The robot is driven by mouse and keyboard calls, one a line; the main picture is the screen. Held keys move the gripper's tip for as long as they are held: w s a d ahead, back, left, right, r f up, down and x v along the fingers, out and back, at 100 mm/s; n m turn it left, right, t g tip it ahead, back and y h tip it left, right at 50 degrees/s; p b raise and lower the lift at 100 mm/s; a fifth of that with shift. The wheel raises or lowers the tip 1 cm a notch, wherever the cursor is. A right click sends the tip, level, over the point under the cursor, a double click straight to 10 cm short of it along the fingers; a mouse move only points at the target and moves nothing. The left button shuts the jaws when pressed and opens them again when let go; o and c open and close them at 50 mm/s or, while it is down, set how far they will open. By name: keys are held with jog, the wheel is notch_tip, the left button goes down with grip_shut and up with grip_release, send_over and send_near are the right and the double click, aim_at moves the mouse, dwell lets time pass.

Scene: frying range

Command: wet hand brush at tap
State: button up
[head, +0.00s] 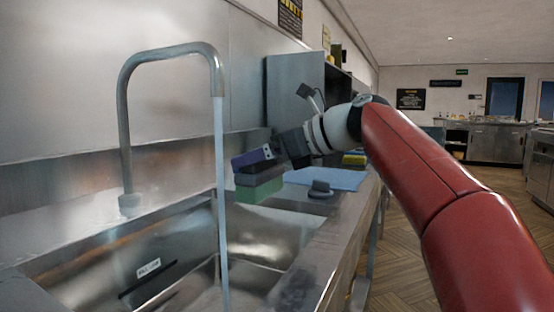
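The tap (124,110) is a tall curved metal spout over the steel sink (262,232), and a stream of water (220,190) falls from it into the basin. My gripper (258,163) reaches in from the right, just right of the stream and apart from it. At its end are a small purple block, a dark grey block and a green block (262,191), close together. One of these may be the hand brush; I cannot tell which parts are brush and which are fingers, or whether the fingers are closed on it.
A dark round-based object (319,190) and a blue cloth (328,178) lie on the counter right of the sink. A grey metal cabinet (293,88) stands behind my gripper. The floor at right is clear.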

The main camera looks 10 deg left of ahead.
jog(key=a, duration=0.2)
jog(key=shift+s+a+f, duration=0.2)
jog(key=shift+s+a, duration=0.15)
jog(key=shift+s+a+f+p, duration=0.15)
jog(key=shift+a+p, duration=0.05)
jog(key=shift+a, duration=0.4)
jog(key=shift+s+a+f+p, duration=0.15)
jog(key=shift+a, duration=0.45)
jog(key=shift+d, duration=0.1)
jog(key=shift+w+d+p, duration=0.25)
jog(key=shift+w+d, duration=0.1)
jog(key=shift+d, duration=0.9)
jog(key=shift+w+d+p, duration=0.3)
jog(key=shift+d, duration=1)
jog(key=shift+w+d+p, duration=0.25)
jog(key=shift+w+d, duration=0.1)
jog(key=shift+d, duration=0.9)
